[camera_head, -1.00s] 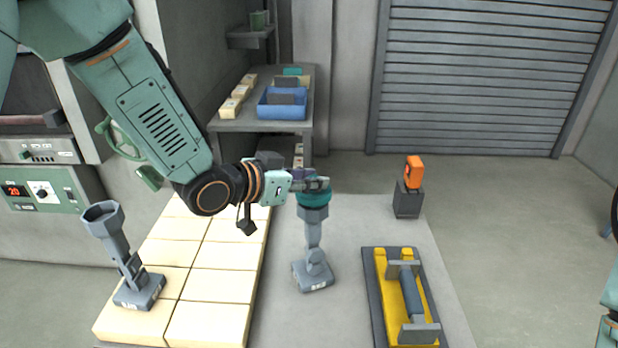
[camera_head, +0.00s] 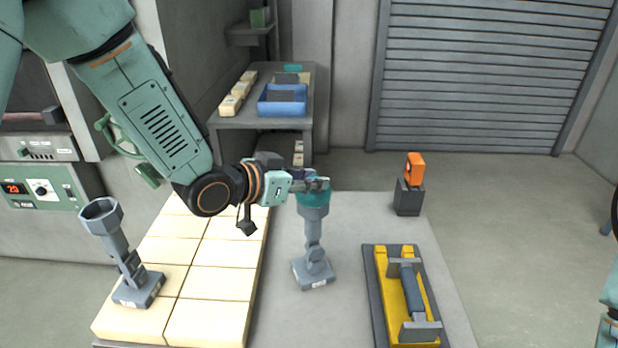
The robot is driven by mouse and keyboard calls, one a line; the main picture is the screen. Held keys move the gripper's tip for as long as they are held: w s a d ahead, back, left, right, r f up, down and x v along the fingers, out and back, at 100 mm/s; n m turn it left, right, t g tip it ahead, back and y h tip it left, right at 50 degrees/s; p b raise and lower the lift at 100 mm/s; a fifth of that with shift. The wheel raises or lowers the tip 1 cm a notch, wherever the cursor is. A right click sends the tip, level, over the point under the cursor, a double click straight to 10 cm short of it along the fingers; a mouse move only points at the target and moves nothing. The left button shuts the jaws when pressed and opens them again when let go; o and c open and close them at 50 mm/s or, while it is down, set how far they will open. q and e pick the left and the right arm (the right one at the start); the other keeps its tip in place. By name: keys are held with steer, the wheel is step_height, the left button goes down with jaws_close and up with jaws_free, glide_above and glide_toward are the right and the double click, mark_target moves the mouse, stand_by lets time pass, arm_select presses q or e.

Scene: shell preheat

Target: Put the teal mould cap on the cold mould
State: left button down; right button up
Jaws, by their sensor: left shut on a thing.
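The teal mould cap (camera_head: 313,200) sits at the top of a grey mould (camera_head: 314,240) that stands upright on the grey table top. My left gripper (camera_head: 318,184) is shut on the cap from above and the left, its fingers partly covering it. I cannot tell whether the cap is fully seated. A second grey mould (camera_head: 115,245) with an open cup top stands uncapped on the cream bricks at the left. Nothing in view marks for certain which mould is cold. My right arm shows only at the right edge; its gripper cannot be made out.
Cream bricks (camera_head: 205,310) cover the table's left part. A yellow and grey cradle with a dark bar (camera_head: 411,290) lies at the right front. An orange device (camera_head: 415,167) stands on a dark block behind. A blue bin (camera_head: 282,107) is on the rear shelf.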

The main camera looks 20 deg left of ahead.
arm_select(q)
steer(key=shift+f, duration=0.15)
steer(key=c, duration=1.4)
jaws_free()
steer(key=shift+s, duration=0.1)
steer(key=shift+s+a+r, duration=0.15)
steer(key=shift+s+r, duration=0.05)
steer(key=shift+p+v, duration=2.85)
steer(key=shift+v, duration=2.4)
